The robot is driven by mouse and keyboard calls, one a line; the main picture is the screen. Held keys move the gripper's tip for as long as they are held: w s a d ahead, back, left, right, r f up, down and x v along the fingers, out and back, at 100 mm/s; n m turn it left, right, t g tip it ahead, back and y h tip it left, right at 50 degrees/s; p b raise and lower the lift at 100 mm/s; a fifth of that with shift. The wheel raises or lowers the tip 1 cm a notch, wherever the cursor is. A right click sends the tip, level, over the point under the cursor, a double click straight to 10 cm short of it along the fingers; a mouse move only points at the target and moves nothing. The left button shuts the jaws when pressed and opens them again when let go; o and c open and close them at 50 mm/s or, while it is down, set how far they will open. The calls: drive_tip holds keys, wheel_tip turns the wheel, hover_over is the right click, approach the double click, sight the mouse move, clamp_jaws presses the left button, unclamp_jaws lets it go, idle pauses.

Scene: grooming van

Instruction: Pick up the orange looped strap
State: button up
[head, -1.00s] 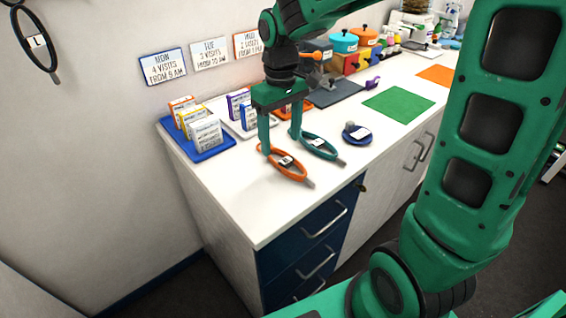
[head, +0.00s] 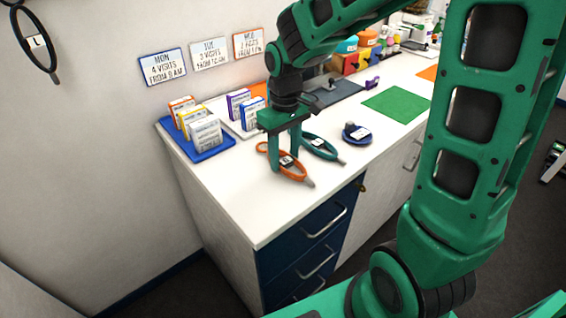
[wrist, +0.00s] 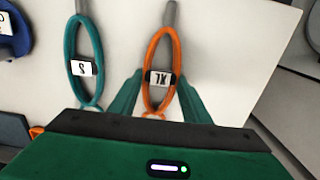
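The orange looped strap (head: 299,172) lies near the front of the white counter, with a dark clasp and a white label. In the wrist view my gripper's fingertips (wrist: 160,77) press close against both sides of the loop. The strap appears at counter level; I cannot tell any gap below it.
A teal looped strap (head: 325,149) marked S (wrist: 82,68) lies right beside the orange one. A blue tray (head: 222,147) of small boxes stands left. A green mat (head: 397,105) lies behind.

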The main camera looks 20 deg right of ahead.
sight(282, 162)
drive_tip(key=shift+c, duration=0.6)
drive_tip(key=shift+r, duration=0.55)
drive_tip(key=r, duration=0.2)
drive_tip(key=a+r, duration=0.1)
drive_tip(key=shift+s+r, duration=0.25)
drive_tip(key=shift+r, duration=0.15)
drive_tip(key=s+a+r, duration=0.4)
drive_tip(key=a+r, duration=0.2)
drive_tip(key=a, duration=0.3)
drive_tip(key=shift+s+a, duration=0.2)
drive_tip(key=shift+s, duration=0.15)
drive_tip(key=shift+w, duration=0.1)
